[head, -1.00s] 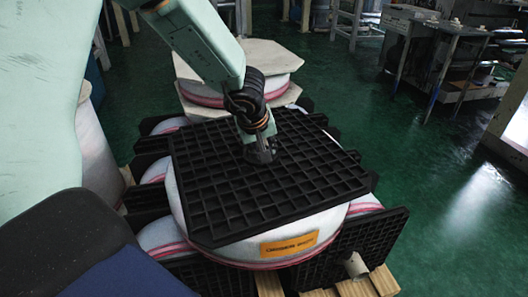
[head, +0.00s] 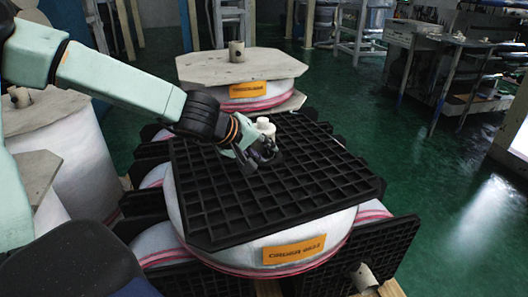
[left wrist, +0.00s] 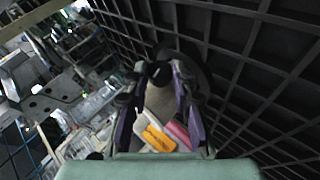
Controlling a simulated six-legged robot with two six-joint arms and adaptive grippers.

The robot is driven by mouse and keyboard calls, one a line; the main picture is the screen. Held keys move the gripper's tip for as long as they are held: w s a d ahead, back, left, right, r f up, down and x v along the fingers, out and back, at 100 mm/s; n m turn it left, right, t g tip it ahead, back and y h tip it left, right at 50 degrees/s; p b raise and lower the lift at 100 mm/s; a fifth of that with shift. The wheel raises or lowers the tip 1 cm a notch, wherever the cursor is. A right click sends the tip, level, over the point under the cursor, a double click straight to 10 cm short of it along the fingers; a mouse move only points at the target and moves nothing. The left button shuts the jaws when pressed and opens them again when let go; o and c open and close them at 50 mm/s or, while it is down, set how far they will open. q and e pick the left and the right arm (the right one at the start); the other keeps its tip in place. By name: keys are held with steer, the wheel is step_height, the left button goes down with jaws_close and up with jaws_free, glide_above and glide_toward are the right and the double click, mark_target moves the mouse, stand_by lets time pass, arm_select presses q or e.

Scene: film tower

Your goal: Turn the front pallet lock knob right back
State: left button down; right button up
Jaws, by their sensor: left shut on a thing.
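The black grid pallet (head: 235,205) lies flat on top of the front film roll (head: 190,215). My left gripper (head: 264,156) is low over the pallet's middle, by a short pale upright post (head: 265,125). It is shut on the dark lock knob there; in the head view the fingers largely hide the knob. In the left wrist view my left gripper (left wrist: 158,72) shows its two fingers with a small gap between them. A dark round part (left wrist: 190,62), seemingly the knob, shows at the fingertips against the pallet grid (left wrist: 245,60). My right gripper is not in view.
Another film roll with a wooden board (head: 205,68) and pale core stands behind. More wrapped rolls stand at the left. Black pallets (head: 365,250) lean around the front roll. A metal bench (head: 455,50) stands at the back right. The green floor (head: 430,170) at right is clear.

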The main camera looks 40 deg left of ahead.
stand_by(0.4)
arm_select(q)
steer(key=c, duration=1.1)
jaws_free()
steer(key=shift+r, duration=0.1)
